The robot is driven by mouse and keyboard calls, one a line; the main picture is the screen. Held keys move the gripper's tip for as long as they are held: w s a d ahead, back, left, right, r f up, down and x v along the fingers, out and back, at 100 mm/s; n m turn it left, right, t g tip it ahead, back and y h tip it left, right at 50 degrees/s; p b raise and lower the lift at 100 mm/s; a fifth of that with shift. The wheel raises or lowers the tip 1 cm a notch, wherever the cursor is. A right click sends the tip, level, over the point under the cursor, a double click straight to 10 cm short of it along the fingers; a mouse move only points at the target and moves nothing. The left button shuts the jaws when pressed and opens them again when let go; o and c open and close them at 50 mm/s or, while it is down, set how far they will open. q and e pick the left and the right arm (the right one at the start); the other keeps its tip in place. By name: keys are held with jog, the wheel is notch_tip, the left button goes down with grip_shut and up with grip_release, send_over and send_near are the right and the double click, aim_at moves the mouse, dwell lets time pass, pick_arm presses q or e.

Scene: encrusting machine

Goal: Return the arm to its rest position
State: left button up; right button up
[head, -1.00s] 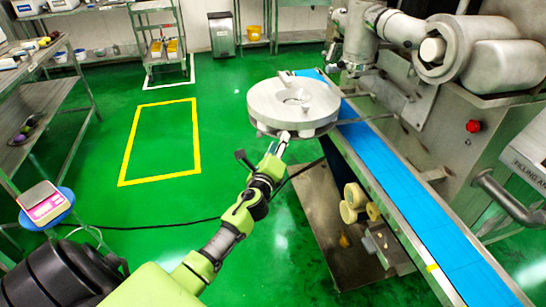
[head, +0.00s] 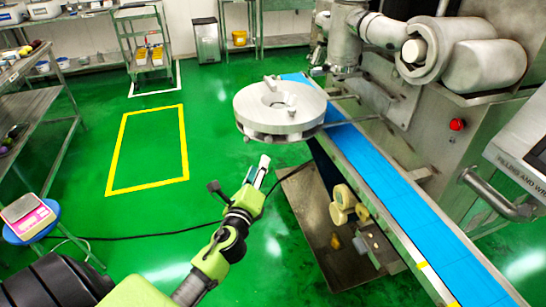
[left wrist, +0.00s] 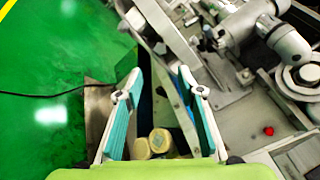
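My left arm reaches up from the bottom left of the head view. Its gripper (head: 263,165) is just below the round metal disc (head: 303,104) in the picture, with a gap of green floor between them. In the left wrist view the two teal-padded fingers of this gripper (left wrist: 158,85) stand apart with nothing held between them. My right gripper is not in view.
The blue conveyor (head: 372,165) of the encrusting machine (head: 460,135) runs along the right. Pale rollers (head: 343,205) sit below the conveyor's near side. A pink scale (head: 28,216) stands at the far left. The yellow-outlined floor (head: 150,150) is clear.

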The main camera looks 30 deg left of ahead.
pick_arm(q)
jog(key=s+d+f+n+g+h, duration=0.1)
jog(key=s+d+f+n+g, duration=0.2)
jog(key=f, duration=0.9)
jog(key=s+d+f+n+g+h, duration=0.15)
jog(key=s+f, duration=0.45)
jog(key=f, duration=0.6)
jog(key=s+d+f+n+g+h, duration=0.15)
jog(key=s+f+n+g, duration=0.25)
jog(key=f, duration=0.8)
jog(key=s+d+f+n+g, duration=0.2)
jog(key=s+f, duration=0.5)
jog(key=s, duration=0.5)
jog(key=s+d+f+n+g+h, duration=0.1)
jog(key=s+d+f+n+g, duration=0.2)
jog(key=s+f, duration=0.4)
jog(key=s+d+f+n+g+h, duration=0.1)
jog(key=s+d+f+n, duration=0.3)
jog(key=s, duration=1.3)
notch_tip(320, 180, down, 3)
jog(key=shift+s+r+n+g, duration=0.1)
jog(key=shift+s+n+g, duration=0.05)
jog(key=shift+n+g, duration=0.6)
jog(key=shift+a, duration=0.1)
